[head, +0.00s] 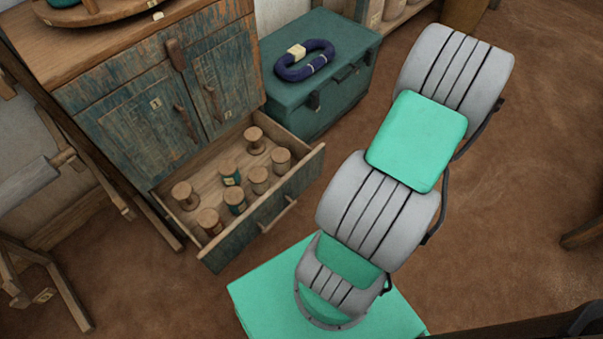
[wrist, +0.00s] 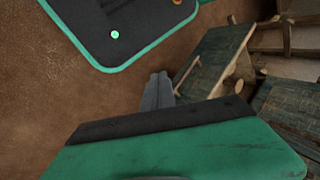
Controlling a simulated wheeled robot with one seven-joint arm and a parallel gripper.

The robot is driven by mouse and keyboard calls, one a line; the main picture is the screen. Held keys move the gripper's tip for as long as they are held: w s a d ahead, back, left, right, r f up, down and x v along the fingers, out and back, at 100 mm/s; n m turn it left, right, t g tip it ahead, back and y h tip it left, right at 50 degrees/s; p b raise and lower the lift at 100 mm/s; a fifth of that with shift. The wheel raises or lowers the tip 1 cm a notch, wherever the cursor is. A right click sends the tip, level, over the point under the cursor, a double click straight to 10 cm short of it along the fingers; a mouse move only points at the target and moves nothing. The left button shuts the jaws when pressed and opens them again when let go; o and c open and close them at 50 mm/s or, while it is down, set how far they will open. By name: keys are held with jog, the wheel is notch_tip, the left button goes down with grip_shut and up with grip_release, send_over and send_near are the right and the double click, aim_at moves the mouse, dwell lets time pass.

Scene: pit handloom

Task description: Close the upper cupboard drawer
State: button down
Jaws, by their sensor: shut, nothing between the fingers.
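The wooden cupboard (head: 130,92) with worn blue-green fronts stands at the upper left in the head view. Its upper drawer front (head: 115,83), a strip under the top with a wooden handle (head: 176,54), looks flush or nearly so; I cannot tell for sure. A lower drawer (head: 262,222), below the two doors, is pulled well out and holds several wooden spools (head: 258,180), some with green thread. My gripper (wrist: 158,78) shows in the wrist view with its fingers together and empty, over brown floor beside a blue-green wooden panel (wrist: 210,58). The head view does not show the gripper.
A teal chest (head: 318,75) with a dark blue ring-shaped thing (head: 304,60) on it stands right of the cupboard. A wooden frame (head: 65,160) stands at the left. The brown floor (head: 510,200) at the right is mostly clear.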

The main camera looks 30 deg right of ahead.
jog(key=w+d+r+n+t, duration=0.2)
jog(key=w+n, duration=0.4)
jog(key=n, duration=0.4)
jog(key=n+t+b, duration=0.1)
jog(key=n+b, duration=0.2)
jog(key=n, duration=1)
send_near(292, 180)
jog(key=x, duration=0.5)
jog(key=shift+s+r, duration=0.1)
